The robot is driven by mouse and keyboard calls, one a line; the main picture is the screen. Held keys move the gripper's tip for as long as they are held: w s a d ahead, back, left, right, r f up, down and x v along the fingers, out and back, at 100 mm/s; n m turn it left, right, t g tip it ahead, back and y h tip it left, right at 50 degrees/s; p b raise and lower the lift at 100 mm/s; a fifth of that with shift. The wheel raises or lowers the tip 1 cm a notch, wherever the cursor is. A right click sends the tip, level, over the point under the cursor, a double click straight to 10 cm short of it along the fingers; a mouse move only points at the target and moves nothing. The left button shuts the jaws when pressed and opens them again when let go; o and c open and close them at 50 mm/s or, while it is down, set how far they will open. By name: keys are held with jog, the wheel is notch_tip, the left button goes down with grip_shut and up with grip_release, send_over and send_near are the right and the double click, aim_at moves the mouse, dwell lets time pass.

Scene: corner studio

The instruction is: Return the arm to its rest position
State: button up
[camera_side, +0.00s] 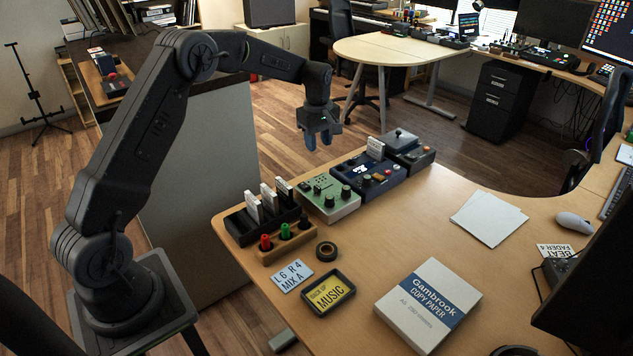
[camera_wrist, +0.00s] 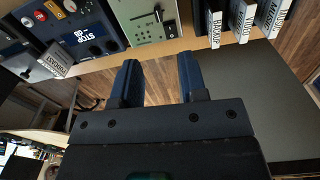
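My gripper (camera_side: 318,142) hangs fingers down at the end of my raised, bent arm in the side view. It appears behind the row of devices, near the desk's back edge. In the wrist view, the two blue fingers of my gripper (camera_wrist: 160,78) stand apart with nothing between them. The floor and the edge of the wooden desk (camera_wrist: 175,48) show past them. The gripper touches nothing that I can see.
A green device (camera_side: 328,198), a blue device (camera_side: 366,177) and a grey device (camera_side: 408,148) line the desk's back edge. A black rack (camera_side: 245,228) holds upright labelled cards. A copy paper pack (camera_side: 428,305) lies in front. Open floor is behind the desk.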

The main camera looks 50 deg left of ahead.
jog(key=s+d+r+m+t, duration=0.3)
jog(key=s+d+r+m, duration=0.5)
jog(key=s+d+r, duration=0.5)
jog(key=s+d+m+t, duration=0.1)
jog(key=s+m, duration=0.3)
jog(key=s, duration=0.6)
jog(key=s+d+r+m+t, duration=0.1)
jog(key=s+d+m, duration=0.2)
jog(key=s, duration=0.7)
jog(key=shift+d+r+m, duration=0.3)
jog(key=shift+d+m, duration=0.1)
jog(key=shift+m, duration=0.6)
jog(key=shift+o, duration=0.3)
jog(key=shift+w, duration=0.1)
